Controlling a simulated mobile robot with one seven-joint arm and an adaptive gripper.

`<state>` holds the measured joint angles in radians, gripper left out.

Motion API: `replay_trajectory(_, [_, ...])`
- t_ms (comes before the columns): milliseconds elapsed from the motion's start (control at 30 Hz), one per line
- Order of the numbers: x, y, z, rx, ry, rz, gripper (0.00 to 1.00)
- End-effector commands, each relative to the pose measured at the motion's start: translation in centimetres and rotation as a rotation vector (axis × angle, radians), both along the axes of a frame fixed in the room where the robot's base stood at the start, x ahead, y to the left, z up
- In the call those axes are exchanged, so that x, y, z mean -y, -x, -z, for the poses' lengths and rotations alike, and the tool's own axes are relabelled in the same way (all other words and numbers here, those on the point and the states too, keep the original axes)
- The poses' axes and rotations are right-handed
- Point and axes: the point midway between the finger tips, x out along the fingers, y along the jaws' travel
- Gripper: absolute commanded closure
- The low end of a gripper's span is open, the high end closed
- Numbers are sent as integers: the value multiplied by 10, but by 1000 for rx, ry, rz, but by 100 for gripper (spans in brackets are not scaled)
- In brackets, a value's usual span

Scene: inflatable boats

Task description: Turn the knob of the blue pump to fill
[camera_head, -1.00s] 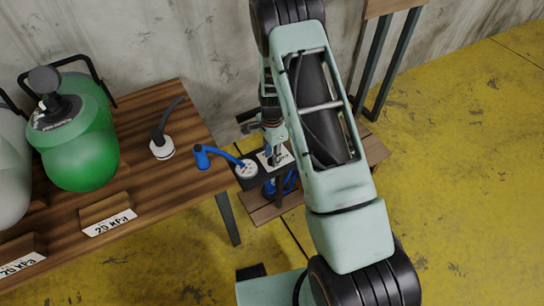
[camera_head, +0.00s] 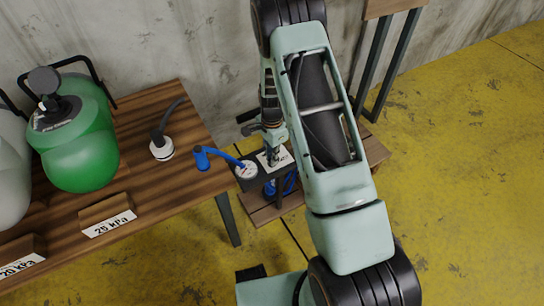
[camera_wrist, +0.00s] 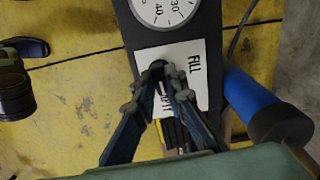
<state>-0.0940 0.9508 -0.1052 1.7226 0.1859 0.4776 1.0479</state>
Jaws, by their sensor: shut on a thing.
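The blue pump shows in the head view as a dark panel with a round gauge and a white plate (camera_head: 284,158), with blue parts (camera_head: 288,184) below. In the wrist view, the white plate (camera_wrist: 203,92) reads FILL along its right side; a second word lower down is partly covered by my fingers. The small dark knob (camera_wrist: 157,66) is at the plate's middle, largely hidden. My gripper (camera_wrist: 160,76) is shut on the knob, its fingertips against it. My gripper (camera_head: 273,155) also shows over the plate in the head view.
A pressure gauge (camera_wrist: 163,8) sits just above the plate, and a blue cylinder (camera_wrist: 248,94) with a black end lies right of it. A blue hose (camera_head: 222,154) reaches the wooden table (camera_head: 150,190), which holds green and white tanks. Yellow floor (camera_head: 440,180) is open at right.

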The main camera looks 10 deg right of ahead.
Motion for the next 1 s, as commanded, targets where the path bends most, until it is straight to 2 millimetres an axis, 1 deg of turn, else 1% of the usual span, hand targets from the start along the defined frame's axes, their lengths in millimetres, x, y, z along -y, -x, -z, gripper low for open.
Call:
replay_trajectory(267, [0, 0, 1, 0, -1, -203, 100])
replay_trajectory(1000, [0, 0, 1, 0, -1, -907, 100])
